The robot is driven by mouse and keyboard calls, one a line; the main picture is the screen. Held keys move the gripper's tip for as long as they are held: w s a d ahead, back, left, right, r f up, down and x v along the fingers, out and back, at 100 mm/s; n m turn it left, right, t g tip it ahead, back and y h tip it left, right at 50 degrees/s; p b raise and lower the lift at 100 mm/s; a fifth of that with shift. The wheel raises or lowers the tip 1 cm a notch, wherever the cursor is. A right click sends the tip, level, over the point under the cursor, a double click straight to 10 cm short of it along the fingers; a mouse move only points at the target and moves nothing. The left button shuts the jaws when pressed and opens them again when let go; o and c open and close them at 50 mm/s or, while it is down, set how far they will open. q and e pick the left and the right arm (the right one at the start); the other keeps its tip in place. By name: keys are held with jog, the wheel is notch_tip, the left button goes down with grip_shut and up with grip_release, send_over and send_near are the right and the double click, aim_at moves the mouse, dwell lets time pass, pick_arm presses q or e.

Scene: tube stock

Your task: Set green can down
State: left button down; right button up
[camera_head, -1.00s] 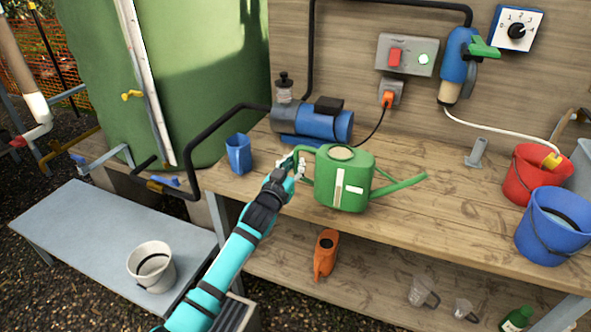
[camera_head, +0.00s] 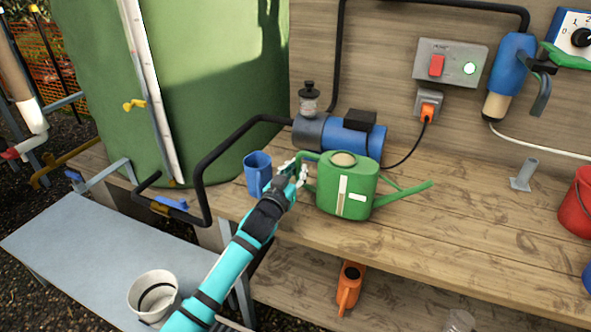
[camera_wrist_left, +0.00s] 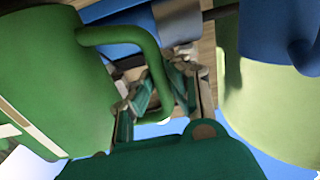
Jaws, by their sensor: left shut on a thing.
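The green watering can (camera_head: 347,188), with a pale label and a long spout pointing right, is upright over the wooden bench. Whether its base touches the bench top I cannot tell. My left gripper (camera_head: 299,172) is at its left side, shut on its handle. In the left wrist view the can's body (camera_wrist_left: 50,85) fills the left, and its handle loop (camera_wrist_left: 152,70) passes between my left fingers (camera_wrist_left: 160,90). My right gripper is not in view.
A blue jug (camera_head: 258,174) stands close left of my gripper. A blue pump (camera_head: 345,137) is behind the can. A grey low table (camera_head: 75,250) bears a white bucket (camera_head: 153,294). An orange can (camera_head: 349,287) is on the lower shelf.

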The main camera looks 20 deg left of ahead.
pick_arm(q)
jog(key=shift+w+f+b, duration=0.2)
jog(key=shift+f+b, duration=0.3)
jog(key=shift+f, duration=0.45)
jog(key=shift+w+a, duration=0.1)
jog(key=shift+a, duration=0.1)
jog(key=shift+r, duration=0.1)
jog(key=shift+d, duration=0.1)
jog(key=c, duration=1.7)
grip_release()
jog(key=shift+f, duration=0.35)
jog(key=shift+c, duration=0.2)
jog(key=o, duration=0.4)
jog(key=shift+s, duration=0.2)
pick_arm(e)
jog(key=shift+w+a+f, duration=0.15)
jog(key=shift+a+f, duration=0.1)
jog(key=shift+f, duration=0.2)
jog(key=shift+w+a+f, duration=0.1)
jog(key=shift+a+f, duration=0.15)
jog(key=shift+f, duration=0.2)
